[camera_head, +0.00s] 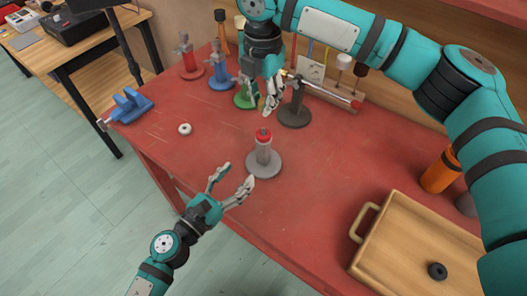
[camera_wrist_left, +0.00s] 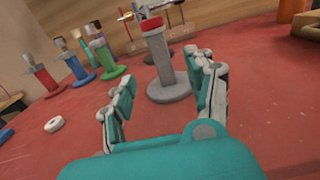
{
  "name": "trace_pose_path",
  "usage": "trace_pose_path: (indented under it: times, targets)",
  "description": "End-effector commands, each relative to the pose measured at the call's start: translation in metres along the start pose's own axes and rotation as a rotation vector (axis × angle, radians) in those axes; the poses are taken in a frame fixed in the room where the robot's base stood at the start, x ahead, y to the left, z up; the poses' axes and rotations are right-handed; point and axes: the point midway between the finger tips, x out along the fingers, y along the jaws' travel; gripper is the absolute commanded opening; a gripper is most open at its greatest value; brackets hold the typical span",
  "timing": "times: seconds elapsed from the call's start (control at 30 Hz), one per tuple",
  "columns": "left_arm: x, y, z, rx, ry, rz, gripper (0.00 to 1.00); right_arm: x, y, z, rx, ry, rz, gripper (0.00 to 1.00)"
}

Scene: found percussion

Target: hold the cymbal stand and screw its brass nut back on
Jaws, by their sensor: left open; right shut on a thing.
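The grey stand (camera_head: 263,151), likely the cymbal stand, is upright on the red table, with a round base, a thick post and a red top. It also shows in the left wrist view (camera_wrist_left: 161,62). My left gripper (camera_head: 232,178) is open and empty, its fingers pointing at the post from the near left. In its wrist view the fingers (camera_wrist_left: 163,85) are spread, with the stand beyond them. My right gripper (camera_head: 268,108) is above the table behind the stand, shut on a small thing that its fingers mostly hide. I cannot make out a brass nut.
Red (camera_head: 190,65), blue (camera_head: 221,77) and green (camera_head: 243,97) stands are at the back. A dark stand (camera_head: 295,116) bears a sideways rod. A white ring (camera_head: 185,129) and blue vise (camera_head: 131,104) are at left; a wooden tray (camera_head: 372,233) and orange cylinder (camera_head: 440,171) at right.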

Motion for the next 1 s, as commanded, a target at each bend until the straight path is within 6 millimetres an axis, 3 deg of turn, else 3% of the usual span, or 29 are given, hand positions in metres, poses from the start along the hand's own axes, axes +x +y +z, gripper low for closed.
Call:
trace_pose_path:
  times: [0.27,0.7,1.0]
  targets:
    - [0.010,0.001,0.000,-0.001,-0.001,0.002,0.56,0.000,0.000,0.000,0.000,0.000,0.000,0.02]
    - [0.089,0.002,0.001,0.002,0.000,0.000,0.56,0.000,0.000,0.000,0.000,0.000,0.000,0.02]
    - [0.118,0.001,0.000,-0.005,-0.001,0.003,0.56,0.000,0.000,0.000,0.000,0.000,0.000,0.02]
